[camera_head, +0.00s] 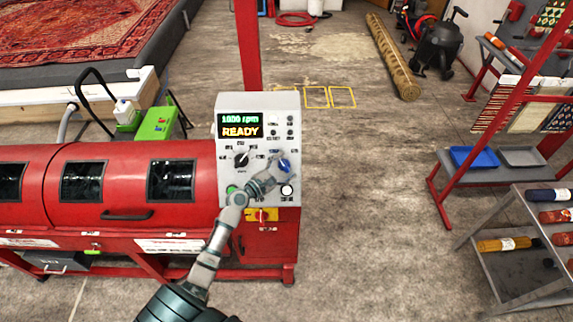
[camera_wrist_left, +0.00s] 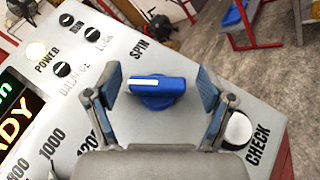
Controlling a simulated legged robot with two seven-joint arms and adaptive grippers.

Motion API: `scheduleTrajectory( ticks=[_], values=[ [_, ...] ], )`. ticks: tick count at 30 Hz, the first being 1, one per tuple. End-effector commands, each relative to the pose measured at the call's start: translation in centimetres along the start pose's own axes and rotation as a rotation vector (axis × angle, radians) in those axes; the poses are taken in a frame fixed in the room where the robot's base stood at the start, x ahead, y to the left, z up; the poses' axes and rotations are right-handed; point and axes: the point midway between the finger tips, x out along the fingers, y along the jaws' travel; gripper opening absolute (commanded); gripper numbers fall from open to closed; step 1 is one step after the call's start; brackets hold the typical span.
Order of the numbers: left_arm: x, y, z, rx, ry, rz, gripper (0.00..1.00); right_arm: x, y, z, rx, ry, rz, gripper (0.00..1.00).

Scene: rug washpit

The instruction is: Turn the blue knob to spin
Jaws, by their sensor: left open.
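The blue knob (camera_head: 284,166) is on the right side of the grey control panel (camera_head: 229,178). In the left wrist view the blue knob (camera_wrist_left: 158,90) has a white mark on its bar, and the word SPIN is printed above and left of it. My left gripper (camera_head: 278,172) is at the panel. In the left wrist view its open fingers (camera_wrist_left: 158,98) stand on either side of the knob, with gaps on both sides. The panel display (camera_head: 240,125) reads 1000 rpm and READY. My right gripper is in neither view.
A black dial (camera_head: 241,160) is left of the knob, and a white CHECK button (camera_wrist_left: 237,130) is close to my right-hand finger in the wrist view. The red machine (camera_head: 100,200) extends left. A red post (camera_head: 248,45) rises behind the panel.

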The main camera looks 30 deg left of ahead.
Motion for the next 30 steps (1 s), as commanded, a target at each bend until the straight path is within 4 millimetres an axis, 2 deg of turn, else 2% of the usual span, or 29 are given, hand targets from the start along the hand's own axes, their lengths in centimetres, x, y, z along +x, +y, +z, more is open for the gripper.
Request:
scheduleTrajectory(
  ticks=[3,11,14,18,19,30],
  values=[
    [0.68,0.04,0.0,0.001,0.001,0.001,0.81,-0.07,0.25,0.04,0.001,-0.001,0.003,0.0],
    [0.81,0.0,0.01,0.001,0.0,0.0,0.81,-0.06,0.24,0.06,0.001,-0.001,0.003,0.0],
    [0.82,-0.02,0.03,0.001,0.0,0.0,0.61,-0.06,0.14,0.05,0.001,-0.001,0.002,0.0],
    [0.84,-0.04,0.08,0.002,0.0,0.0,0.26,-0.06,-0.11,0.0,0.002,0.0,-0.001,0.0],
    [0.84,-0.05,0.08,0.002,0.0,0.0,0.21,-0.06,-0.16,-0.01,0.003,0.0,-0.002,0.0],
    [0.84,0.06,0.21,0.028,-0.001,-0.044,0.21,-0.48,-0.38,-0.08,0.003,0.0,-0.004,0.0]
  ],
)
